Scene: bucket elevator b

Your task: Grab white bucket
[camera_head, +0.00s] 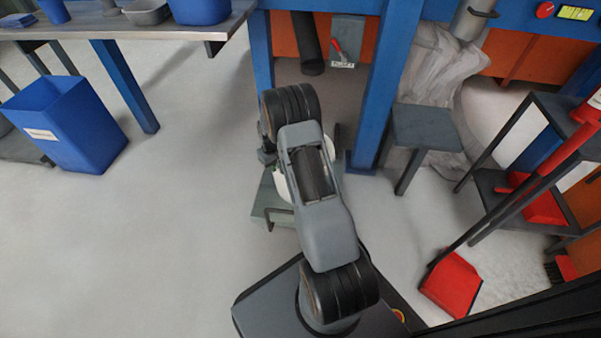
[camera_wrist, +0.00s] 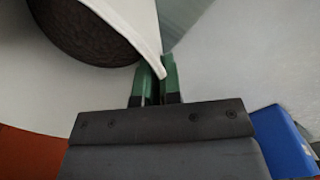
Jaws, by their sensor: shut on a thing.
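The white bucket (camera_wrist: 150,48) fills the upper left of the wrist view, with dark grainy material inside. My gripper (camera_wrist: 157,80) has two green fingers, one on each side of the bucket's rim, shut on it. In the head view only a sliver of the white bucket (camera_head: 281,184) shows beside my arm, which hides most of it and my gripper. The bucket appears at a grey-green platform (camera_head: 264,207) with a handle; whether it touches the platform is hidden.
A blue bin (camera_head: 65,125) stands on the left under a workbench (camera_head: 130,30). A blue post (camera_head: 385,85) and a dark stool (camera_head: 425,128) stand beyond my arm. A red dustpan (camera_head: 452,285) lies at right by a dark shelf.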

